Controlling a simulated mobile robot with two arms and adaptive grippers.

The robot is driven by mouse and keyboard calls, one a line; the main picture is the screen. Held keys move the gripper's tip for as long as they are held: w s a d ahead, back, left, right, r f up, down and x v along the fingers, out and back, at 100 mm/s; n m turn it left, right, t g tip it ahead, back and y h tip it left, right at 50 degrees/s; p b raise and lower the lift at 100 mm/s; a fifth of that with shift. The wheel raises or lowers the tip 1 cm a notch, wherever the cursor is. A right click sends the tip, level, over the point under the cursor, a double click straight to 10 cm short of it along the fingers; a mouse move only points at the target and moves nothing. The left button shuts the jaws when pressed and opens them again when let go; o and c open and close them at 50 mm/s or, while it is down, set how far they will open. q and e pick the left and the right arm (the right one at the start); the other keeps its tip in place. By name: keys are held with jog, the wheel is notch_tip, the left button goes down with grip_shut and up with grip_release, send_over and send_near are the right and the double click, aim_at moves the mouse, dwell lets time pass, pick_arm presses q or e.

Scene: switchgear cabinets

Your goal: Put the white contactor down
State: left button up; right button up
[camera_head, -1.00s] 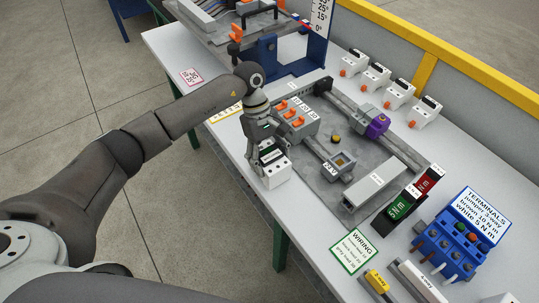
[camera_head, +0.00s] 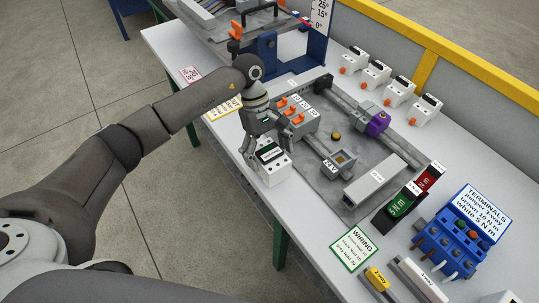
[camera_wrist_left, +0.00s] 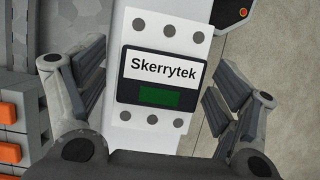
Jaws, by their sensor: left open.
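In the left wrist view the contactor (camera_wrist_left: 160,35) shows a dark band, a "Skerrytek" label and a green window. My left gripper (camera_head: 262,148) is just above the contactor. Its fingers (camera_wrist_left: 158,95) are spread on both sides of the contactor, with gaps between them and its sides. The right gripper is not in view.
The grey plate (camera_head: 345,196) carries orange-switched breakers (camera_head: 297,117) close beside my left gripper. Several white contactor-like units (camera_head: 378,74) stand along the back. Green and red blocks (camera_head: 400,204) and a blue terminal holder (camera_head: 447,241) are at the right. Bench room is clear toward the near edge.

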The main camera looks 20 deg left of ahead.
pick_arm(q)
jog(key=b+v, duration=0.3)
jog(key=v, duration=0.6)
jog(key=shift+w+a+r+b, duration=0.15)
jog(key=shift+w+r+b, duration=0.05)
jog(key=shift+r+b, duration=0.2)
jog(key=shift+w+a+r, duration=0.1)
jog(key=shift+a+r, duration=0.1)
jog(key=shift+r, duration=0.4)
jog(key=shift+f, duration=0.1)
